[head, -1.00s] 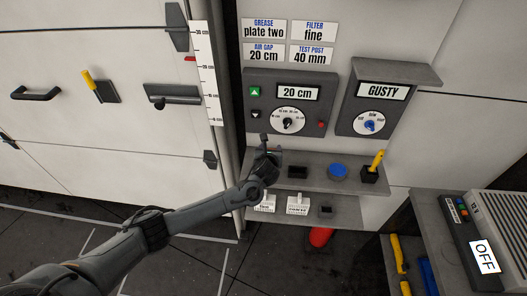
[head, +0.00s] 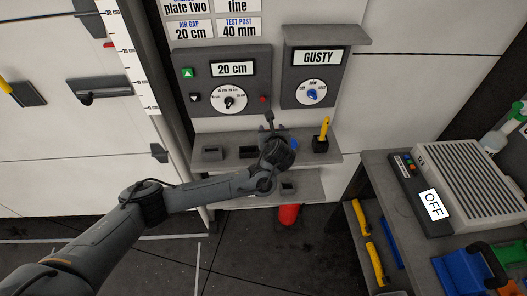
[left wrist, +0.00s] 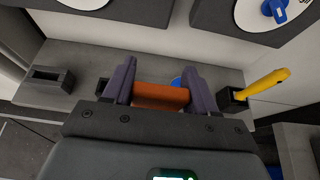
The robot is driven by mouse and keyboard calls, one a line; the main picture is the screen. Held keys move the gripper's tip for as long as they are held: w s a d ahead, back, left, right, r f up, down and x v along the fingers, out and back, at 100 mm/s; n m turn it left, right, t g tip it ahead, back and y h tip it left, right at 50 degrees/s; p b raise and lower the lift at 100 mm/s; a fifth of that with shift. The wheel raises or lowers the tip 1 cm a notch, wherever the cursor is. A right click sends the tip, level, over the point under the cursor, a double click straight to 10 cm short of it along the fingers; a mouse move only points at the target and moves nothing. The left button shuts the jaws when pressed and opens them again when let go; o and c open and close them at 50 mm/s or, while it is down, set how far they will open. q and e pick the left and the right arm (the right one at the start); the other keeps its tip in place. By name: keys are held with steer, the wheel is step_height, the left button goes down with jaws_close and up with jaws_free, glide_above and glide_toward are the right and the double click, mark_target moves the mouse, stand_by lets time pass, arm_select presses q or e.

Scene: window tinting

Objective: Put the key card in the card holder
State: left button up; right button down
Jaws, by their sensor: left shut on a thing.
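My left gripper (head: 269,120) is above the upper grey shelf, in front of the dial panel. In the left wrist view its two purple-grey fingers (left wrist: 160,88) are shut on a flat orange piece (left wrist: 160,97), which looks like the key card. It is held off the shelf. Two black slotted holders stand on the shelf: a left one (head: 212,153) and a middle one (head: 247,152). They also show in the left wrist view, the left one (left wrist: 47,78) clear and the other (left wrist: 101,85) partly hidden by a finger. I cannot tell which is the card holder. My right gripper is not in view.
A blue disc (left wrist: 176,82) is mostly hidden behind my gripper. A yellow-handled tool (head: 325,128) stands in a black cup at the shelf's right. A lower shelf (head: 305,186) is below. A side bench (head: 385,190) with a grey machine (head: 475,180) is at right.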

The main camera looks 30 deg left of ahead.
arm_select(q)
steer(key=a+f, duration=0.2)
steer(key=a, duration=0.1)
steer(key=a+f+b, duration=0.1)
steer(key=a+f, duration=0.1)
steer(key=a, duration=0.2)
steer(key=w+a+f+b, duration=0.1)
steer(key=a+f, duration=0.2)
steer(key=a, duration=0.1)
steer(key=shift+s+f+b, duration=0.1)
steer(key=shift+f+b, duration=0.25)
steer(key=shift+f, duration=1.65)
steer(key=o, duration=1.1)
steer(key=shift+f, duration=0.1)
steer(key=shift+c, duration=0.2)
